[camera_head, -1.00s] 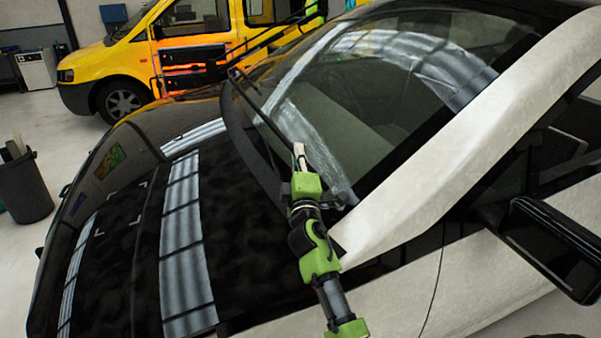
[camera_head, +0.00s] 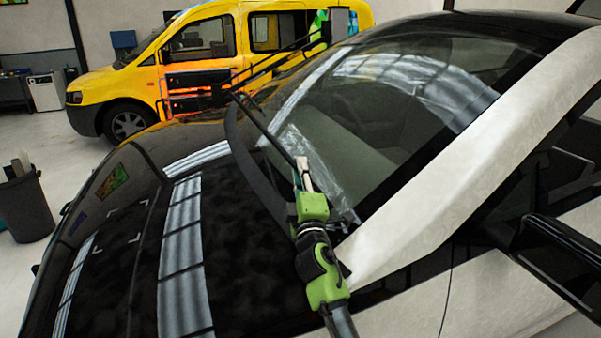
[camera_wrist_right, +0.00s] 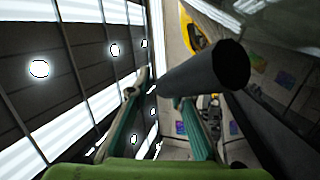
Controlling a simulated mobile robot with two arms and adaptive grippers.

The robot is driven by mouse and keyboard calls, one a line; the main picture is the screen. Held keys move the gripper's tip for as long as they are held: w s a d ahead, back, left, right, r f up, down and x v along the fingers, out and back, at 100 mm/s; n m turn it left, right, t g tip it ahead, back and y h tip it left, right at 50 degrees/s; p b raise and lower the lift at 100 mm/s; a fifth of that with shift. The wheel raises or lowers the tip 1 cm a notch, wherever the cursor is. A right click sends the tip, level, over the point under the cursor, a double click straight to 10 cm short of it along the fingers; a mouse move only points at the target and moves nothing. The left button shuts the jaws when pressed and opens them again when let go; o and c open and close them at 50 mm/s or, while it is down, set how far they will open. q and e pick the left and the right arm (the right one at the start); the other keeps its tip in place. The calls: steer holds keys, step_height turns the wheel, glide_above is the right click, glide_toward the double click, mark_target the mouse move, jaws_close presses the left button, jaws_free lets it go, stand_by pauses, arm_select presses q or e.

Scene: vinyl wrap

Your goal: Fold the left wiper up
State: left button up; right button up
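My right gripper, green with pale fingers, is at the wiper's near end. In the right wrist view, two teal fingers (camera_wrist_right: 163,90) stand apart, and a thick black bar (camera_wrist_right: 205,82) fills the space just in front of the right-hand finger. I cannot tell whether the fingers touch it. My left gripper is not in view.
The windshield (camera_head: 370,120) and its white pillar (camera_head: 440,200) lie right of my arm. The dark hood (camera_head: 235,250) lies left. A side mirror (camera_head: 565,250) juts out right. A yellow van (camera_head: 150,80) stands behind.

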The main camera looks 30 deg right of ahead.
steer(key=v, duration=0.7)
steer(key=shift+s+a, duration=0.15)
steer(key=shift+s, duration=0.15)
